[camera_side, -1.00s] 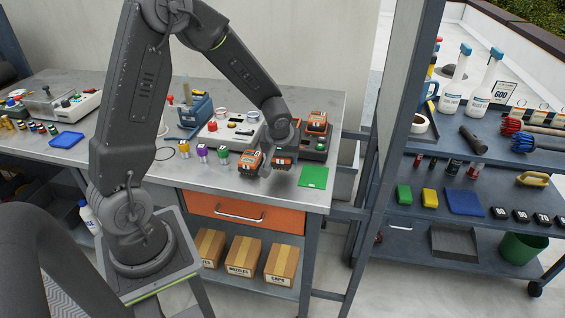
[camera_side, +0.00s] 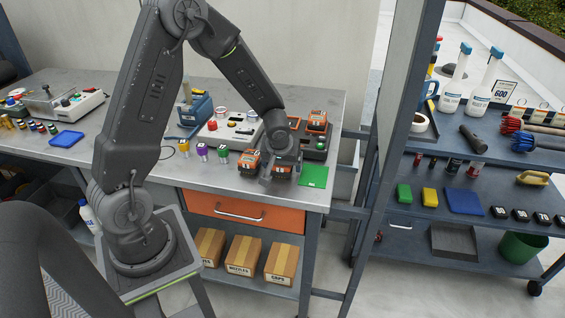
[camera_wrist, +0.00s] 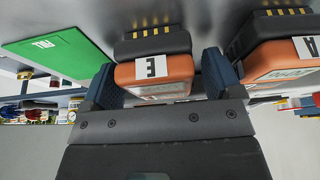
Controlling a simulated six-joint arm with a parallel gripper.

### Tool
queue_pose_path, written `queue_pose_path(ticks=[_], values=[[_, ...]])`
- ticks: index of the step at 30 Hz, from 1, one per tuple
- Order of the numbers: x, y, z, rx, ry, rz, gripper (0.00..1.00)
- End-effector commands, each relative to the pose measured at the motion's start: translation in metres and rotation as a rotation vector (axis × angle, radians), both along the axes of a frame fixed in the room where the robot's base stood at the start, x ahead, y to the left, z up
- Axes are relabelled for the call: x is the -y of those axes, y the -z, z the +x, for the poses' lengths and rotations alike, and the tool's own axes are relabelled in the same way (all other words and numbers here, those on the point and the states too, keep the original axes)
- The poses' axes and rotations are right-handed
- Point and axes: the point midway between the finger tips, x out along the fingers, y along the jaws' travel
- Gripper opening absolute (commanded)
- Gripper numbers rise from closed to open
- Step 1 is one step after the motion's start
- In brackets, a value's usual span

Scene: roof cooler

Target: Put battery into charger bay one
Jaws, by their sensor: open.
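An orange and black battery marked E (camera_wrist: 153,68) stands between the two fingers of my gripper (camera_wrist: 160,78) in the wrist view. The fingers are open on either side of it; contact is not clear. The same battery (camera_side: 283,171) shows on the bench in the side view, partly behind my gripper (camera_side: 276,172). A second battery, marked A (camera_wrist: 285,60), stands beside it and also shows in the side view (camera_side: 248,162). The dark charger (camera_side: 318,153) is behind my gripper and holds an orange battery (camera_side: 316,122). My wrist hides part of the charger, so bay one cannot be told.
A green mat (camera_side: 314,176) lies right of the batteries near the bench's front edge. Small coloured pieces (camera_side: 202,150) stand to the left. A light panel box (camera_side: 228,132) and a blue tool (camera_side: 194,112) sit behind them.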

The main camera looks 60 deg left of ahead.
Motion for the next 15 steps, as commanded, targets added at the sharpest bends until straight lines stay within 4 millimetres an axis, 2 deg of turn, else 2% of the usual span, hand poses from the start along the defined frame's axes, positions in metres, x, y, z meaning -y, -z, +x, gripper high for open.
queue_pose_path(ticks=[8, 11, 15], values=[[0.001, -0.005, -0.001, 0.001, 0.001, 0.002, 0.85], [0.004, -0.017, -0.004, 0.004, 0.000, 0.001, 0.85], [0.011, -0.045, -0.007, 0.007, -0.001, 0.002, 0.85]])
